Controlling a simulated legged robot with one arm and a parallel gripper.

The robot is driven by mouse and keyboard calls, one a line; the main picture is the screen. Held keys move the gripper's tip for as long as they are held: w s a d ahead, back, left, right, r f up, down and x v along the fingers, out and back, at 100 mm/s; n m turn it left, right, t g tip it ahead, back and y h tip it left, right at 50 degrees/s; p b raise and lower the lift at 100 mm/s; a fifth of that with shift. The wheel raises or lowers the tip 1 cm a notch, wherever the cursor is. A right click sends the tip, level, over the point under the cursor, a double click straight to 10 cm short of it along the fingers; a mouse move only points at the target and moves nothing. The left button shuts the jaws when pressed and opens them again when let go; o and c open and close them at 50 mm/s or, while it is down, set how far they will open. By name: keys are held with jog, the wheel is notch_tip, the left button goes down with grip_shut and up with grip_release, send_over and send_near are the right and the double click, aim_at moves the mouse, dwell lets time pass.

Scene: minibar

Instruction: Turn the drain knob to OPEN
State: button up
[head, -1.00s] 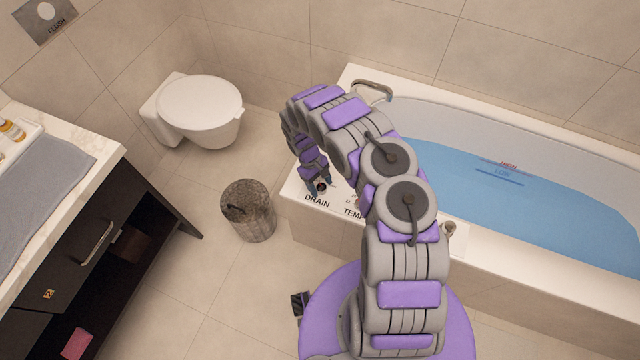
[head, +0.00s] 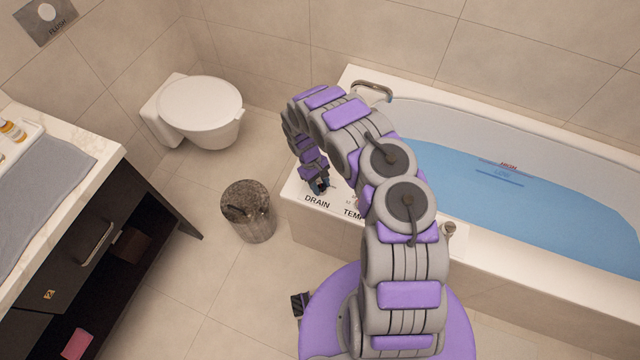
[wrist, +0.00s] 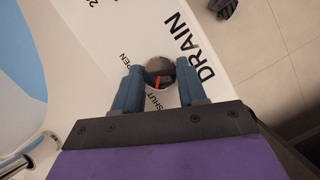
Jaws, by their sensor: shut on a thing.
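The drain knob (wrist: 160,72) is a round, dark, shiny knob on the tub's white rim, beside the printed word DRAIN. A red mark on it points down in the wrist view, toward the SHUT label (wrist: 152,101). The OPEN label (wrist: 123,60) lies up and left of that, partly behind a finger. My gripper (wrist: 158,78) has one blue finger on each side of the knob and is shut on it. In the head view my gripper (head: 320,187) is at the rim above DRAIN, and its fingers mostly hide the knob.
The bathtub (head: 560,270) holds blue water, with HIGH and LOW marks on its far wall. A TEMP label (head: 353,215) is right of DRAIN, partly behind my arm. A bin (head: 248,212) stands left of the tub, a toilet (head: 200,110) behind. Open floor lies between bin and vanity (head: 120,200).

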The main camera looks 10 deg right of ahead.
jog(key=m+p, duration=0.1)
jog(key=m, duration=0.1)
jog(key=m+y+p, duration=0.1)
jog(key=m, duration=0.1)
jog(key=shift+d+r+g+y+p, duration=0.1)
jog(key=shift+g+y+p, duration=0.2)
jog(key=m+y+p, duration=0.1)
jog(key=m, duration=0.2)
jog(key=m+y+p, duration=0.1)
jog(key=m+p, duration=0.1)
jog(key=shift+d+m, duration=0.15)
jog(key=shift+m, duration=0.25)
jog(key=m, duration=0.2)
jog(key=m+t+y+p, duration=0.1)
jog(key=m, duration=0.1)
jog(key=shift+s+d+y, duration=0.1)
jog(key=shift+y, duration=0.2)
jog(key=shift+d+m+t+y+p, duration=0.1)
jog(key=shift+m+t+y+p, duration=0.35)
jog(key=shift+m, duration=1.35)
jog(key=o, duration=1)
